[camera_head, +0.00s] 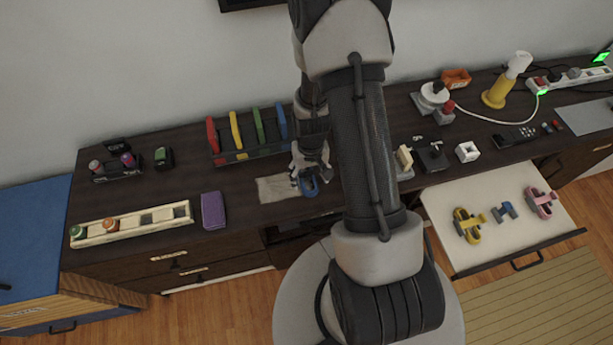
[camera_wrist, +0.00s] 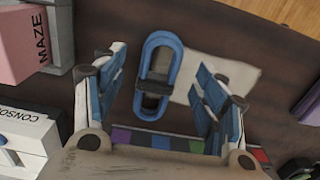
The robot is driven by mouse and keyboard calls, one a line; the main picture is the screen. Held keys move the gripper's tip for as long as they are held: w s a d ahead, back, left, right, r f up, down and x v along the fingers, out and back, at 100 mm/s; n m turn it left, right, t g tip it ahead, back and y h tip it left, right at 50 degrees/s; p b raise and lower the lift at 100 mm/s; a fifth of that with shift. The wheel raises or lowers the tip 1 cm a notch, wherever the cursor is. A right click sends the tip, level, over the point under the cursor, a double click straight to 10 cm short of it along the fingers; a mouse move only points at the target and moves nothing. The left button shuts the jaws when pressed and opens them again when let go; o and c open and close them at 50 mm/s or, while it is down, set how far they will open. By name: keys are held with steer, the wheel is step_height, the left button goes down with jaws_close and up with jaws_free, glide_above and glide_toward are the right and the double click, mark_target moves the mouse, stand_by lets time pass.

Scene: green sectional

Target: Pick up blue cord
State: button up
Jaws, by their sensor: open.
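The blue cord (camera_wrist: 166,55) appears to be the oval blue loop with a dark band across its middle. It lies on the dark counter beside a pale sheet (camera_wrist: 222,75). In the head view the blue loop (camera_head: 309,187) shows just below my gripper (camera_head: 310,172). In the wrist view my gripper (camera_wrist: 160,88) is open, with one blue-padded finger on each side of the loop. Nothing is held. I cannot tell the exact height of the fingers above the loop.
An open drawer (camera_head: 462,262) at right holds yellow (camera_head: 467,226), small blue (camera_head: 505,211) and pink (camera_head: 541,203) items. A rack with coloured upright pieces (camera_head: 236,130) stands behind my gripper. A purple case (camera_head: 213,211) and a long pale tray (camera_head: 95,232) lie left.

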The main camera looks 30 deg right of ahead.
mark_target(310, 183)
step_height(310, 183, down, 4)
steer(key=shift+b, duration=0.7)
steer(key=shift+c, duration=0.4)
steer(key=c, duration=1.1)
